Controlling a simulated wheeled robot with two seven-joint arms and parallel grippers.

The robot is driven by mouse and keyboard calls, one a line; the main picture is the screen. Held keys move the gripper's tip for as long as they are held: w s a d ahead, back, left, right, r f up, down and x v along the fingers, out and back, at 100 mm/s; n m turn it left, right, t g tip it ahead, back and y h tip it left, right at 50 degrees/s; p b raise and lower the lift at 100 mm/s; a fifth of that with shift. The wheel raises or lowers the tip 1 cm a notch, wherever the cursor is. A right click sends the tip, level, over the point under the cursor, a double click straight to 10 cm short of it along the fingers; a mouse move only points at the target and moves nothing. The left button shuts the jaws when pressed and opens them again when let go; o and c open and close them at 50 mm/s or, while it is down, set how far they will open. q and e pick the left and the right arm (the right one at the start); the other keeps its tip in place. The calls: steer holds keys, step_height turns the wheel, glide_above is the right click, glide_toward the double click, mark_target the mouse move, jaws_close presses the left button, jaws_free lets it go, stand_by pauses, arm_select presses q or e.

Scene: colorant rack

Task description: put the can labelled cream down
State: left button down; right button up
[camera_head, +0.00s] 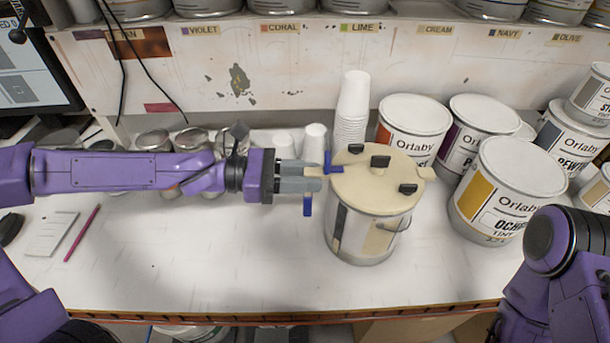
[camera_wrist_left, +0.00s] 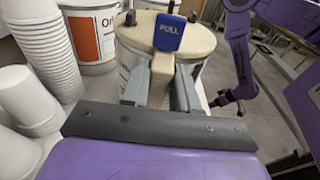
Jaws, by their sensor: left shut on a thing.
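The can (camera_head: 352,232) has a pale cream lid (camera_head: 375,190) with dark knobs and side tabs, and a cream swatch on its side. Its label text is not readable. My left gripper (camera_head: 318,178) is shut on the lid's left tab, by a blue piece. In the left wrist view the fingers (camera_wrist_left: 160,88) close on the cream tab (camera_wrist_left: 162,75), below a blue tag reading PULL (camera_wrist_left: 169,32). The can is upright over the front of the counter; I cannot tell if its base touches. A dark end of my right arm (camera_wrist_left: 228,98) shows small there; its jaws are unclear.
Orlaby cans, including an orange-labelled one (camera_head: 413,125) and an ochre one (camera_head: 508,190), stand behind and right. White cups (camera_head: 353,105) stand behind the can. The shelf strip carries a CREAM label (camera_head: 438,30). The counter (camera_head: 200,255) is clear at front left.

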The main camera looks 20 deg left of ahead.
arm_select(q)
steer(key=c, duration=0.8)
jaws_free()
steer(key=shift+f, duration=0.15)
steer(key=shift+c, duration=0.2)
steer(key=shift+d, duration=0.1)
steer(key=p+v, duration=1)
steer(key=v, duration=0.2)
steer(key=shift+r, duration=0.25)
